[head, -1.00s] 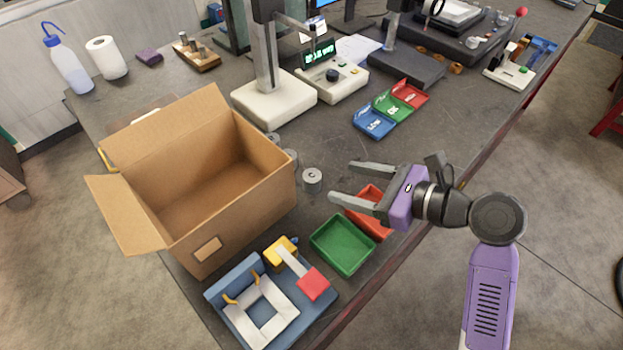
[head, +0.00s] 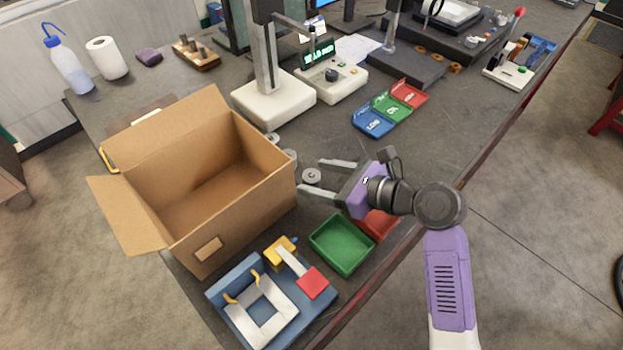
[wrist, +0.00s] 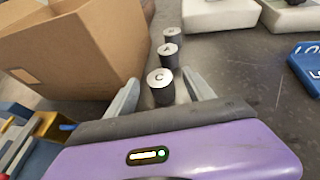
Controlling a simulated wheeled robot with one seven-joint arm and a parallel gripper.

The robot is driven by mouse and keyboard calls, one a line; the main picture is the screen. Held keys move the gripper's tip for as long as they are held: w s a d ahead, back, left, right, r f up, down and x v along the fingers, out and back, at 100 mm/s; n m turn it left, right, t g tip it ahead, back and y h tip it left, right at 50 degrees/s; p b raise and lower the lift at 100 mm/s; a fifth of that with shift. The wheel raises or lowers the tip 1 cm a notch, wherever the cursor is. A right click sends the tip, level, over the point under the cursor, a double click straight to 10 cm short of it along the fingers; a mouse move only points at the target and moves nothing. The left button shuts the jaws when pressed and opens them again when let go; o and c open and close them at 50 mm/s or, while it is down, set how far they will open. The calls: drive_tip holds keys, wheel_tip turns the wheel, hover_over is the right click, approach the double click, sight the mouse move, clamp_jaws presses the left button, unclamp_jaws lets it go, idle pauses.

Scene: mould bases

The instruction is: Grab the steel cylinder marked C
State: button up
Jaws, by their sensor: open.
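The steel cylinder marked C (wrist: 160,85) stands upright on the bench in the wrist view, its letter showing on top. In the head view this cylinder (head: 312,176) is the nearest of a short row beside the cardboard box. My gripper (head: 315,177) is open, with its fingers reaching around either side of the cylinder; in the wrist view the fingers (wrist: 160,92) also flank it. I cannot tell whether either finger touches it. The cylinder marked A (wrist: 169,55) and one more cylinder (wrist: 173,36) stand behind it.
The open cardboard box (head: 225,215) stands close on the left of the row. A green tray (head: 342,245) and a red tray (head: 382,224) lie near the bench edge below my gripper. A blue fixture (head: 325,300) sits at the front.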

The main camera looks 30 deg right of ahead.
drive_tip(key=shift+c, duration=0.2)
clamp_jaws()
drive_tip(key=shift+r, duration=0.1)
